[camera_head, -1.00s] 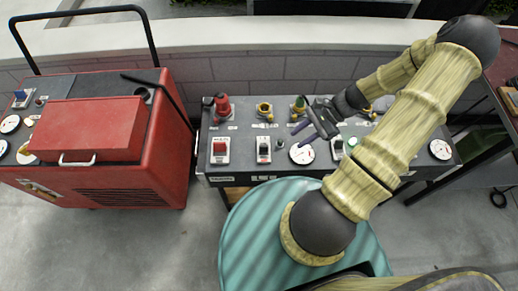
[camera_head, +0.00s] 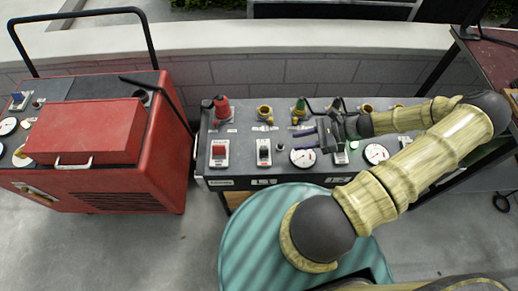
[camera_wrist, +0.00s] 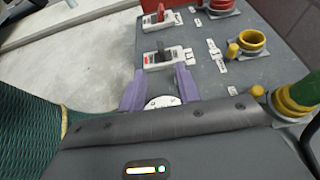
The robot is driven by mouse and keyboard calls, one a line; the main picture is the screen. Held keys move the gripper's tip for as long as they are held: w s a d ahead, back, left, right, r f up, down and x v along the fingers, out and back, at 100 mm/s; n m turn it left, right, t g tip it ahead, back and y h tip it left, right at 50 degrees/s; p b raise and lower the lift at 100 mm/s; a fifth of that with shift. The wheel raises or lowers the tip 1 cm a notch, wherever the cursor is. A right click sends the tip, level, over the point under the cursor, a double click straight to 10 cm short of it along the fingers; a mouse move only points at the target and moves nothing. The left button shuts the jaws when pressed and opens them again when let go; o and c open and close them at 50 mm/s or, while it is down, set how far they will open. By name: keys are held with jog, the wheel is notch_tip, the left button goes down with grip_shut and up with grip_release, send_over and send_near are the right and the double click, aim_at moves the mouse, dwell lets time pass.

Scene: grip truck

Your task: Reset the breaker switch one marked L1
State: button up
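A dark grey panel (camera_head: 240,115) holds a white-plated switch with a red handle (camera_head: 219,152) and one with a dark handle (camera_head: 264,152). A third white-plated switch (camera_head: 341,158) is partly behind my arm. The markings are too small to read, so I cannot tell which is L1. My gripper (camera_head: 304,139) is above the panel, over the left gauge, with its purple fingers pointing left. In the wrist view my gripper (camera_wrist: 160,75) is open and empty. The dark-handled switch (camera_wrist: 164,57) lies just beyond its fingertips, and the red-handled switch (camera_wrist: 160,19) farther off.
Round gauges (camera_head: 376,154) sit along the panel. Behind the switches stand a red connector (camera_head: 222,107) and a yellow ring (camera_head: 264,111). A red machine (camera_head: 120,160) is at left, a low wall (camera_head: 260,68) behind, and a teal round surface (camera_head: 255,230) in front.

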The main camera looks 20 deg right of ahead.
aim_at(265, 149)
jog(key=x, duration=1.5)
jog(key=shift+p, duration=0.3)
grip_shut()
